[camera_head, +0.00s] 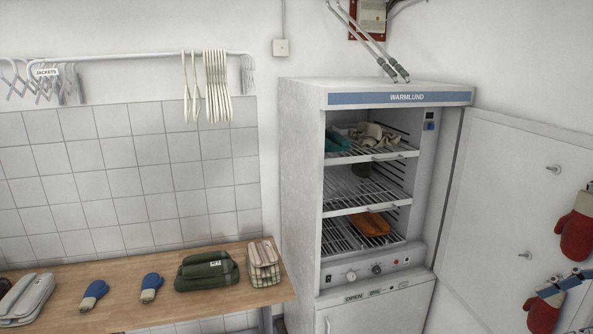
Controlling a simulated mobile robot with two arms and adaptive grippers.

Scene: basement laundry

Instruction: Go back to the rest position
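Grey-and-blue hardware (565,284) at the lower right edge may be my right gripper. It is cut off by the frame, and I cannot tell whether it is open or shut. A red mitten (541,316) is just below it; I cannot tell whether the two touch. My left gripper is not in view.
The white drying cabinet (299,180) stands with its door (500,190) swung open to the right. Another red mitten (576,232) is in front of the door. Wire racks hold teal, cream and orange items. Blue mittens and bags lie on the wooden bench (120,305).

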